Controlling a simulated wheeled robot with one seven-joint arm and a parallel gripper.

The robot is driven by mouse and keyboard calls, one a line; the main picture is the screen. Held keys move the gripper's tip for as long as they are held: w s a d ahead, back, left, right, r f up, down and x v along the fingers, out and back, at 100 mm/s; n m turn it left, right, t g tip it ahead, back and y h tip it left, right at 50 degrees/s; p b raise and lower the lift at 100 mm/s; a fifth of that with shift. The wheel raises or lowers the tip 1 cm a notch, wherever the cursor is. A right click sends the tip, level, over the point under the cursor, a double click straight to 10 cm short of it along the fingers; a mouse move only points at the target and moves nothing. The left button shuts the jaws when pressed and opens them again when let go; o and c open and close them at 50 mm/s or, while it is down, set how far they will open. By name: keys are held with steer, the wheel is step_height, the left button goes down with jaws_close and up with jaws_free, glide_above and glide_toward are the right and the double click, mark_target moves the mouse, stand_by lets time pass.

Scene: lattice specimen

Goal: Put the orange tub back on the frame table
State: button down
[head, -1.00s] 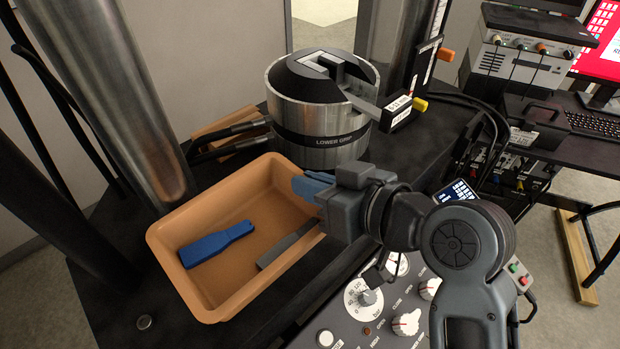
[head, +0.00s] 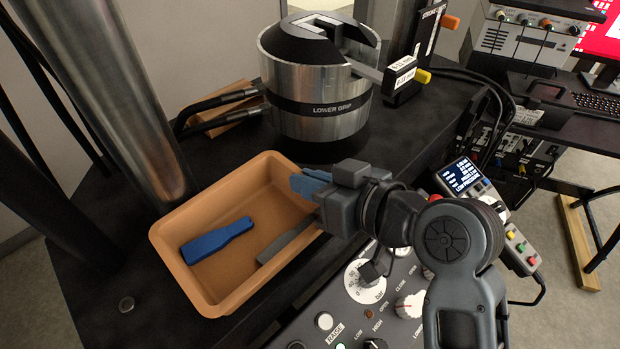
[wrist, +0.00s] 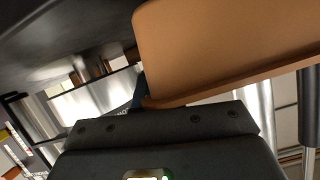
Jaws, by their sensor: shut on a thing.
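The orange tub (head: 176,251) is in the left half of the head view, over the black frame table (head: 110,250). A blue scraper-like tool (head: 217,240) and a grey flat piece (head: 288,243) lie in it. My gripper (head: 308,184) is shut on the tub's right-hand wall, near its far right corner. The tub's underside and its contact with the table are hidden, so I cannot tell whether it rests or hangs. In the wrist view the tub wall (wrist: 225,45) fills the upper right; the fingertips are mostly hidden there.
The lower grip cylinder (head: 318,85) stands just behind the tub. A steel column (head: 125,100) rises at its left. The control panel (head: 345,318) with knobs lies in front, and a handheld pendant (head: 462,178) is to the right. Bare table shows left of the tub.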

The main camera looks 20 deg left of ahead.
steer(key=shift+f+b, duration=0.45)
steer(key=shift+f, duration=0.15)
steer(key=c, duration=1.2)
jaws_free()
steer(key=shift+o, duration=0.2)
steer(key=b+v, duration=0.1)
steer(key=v, duration=0.7)
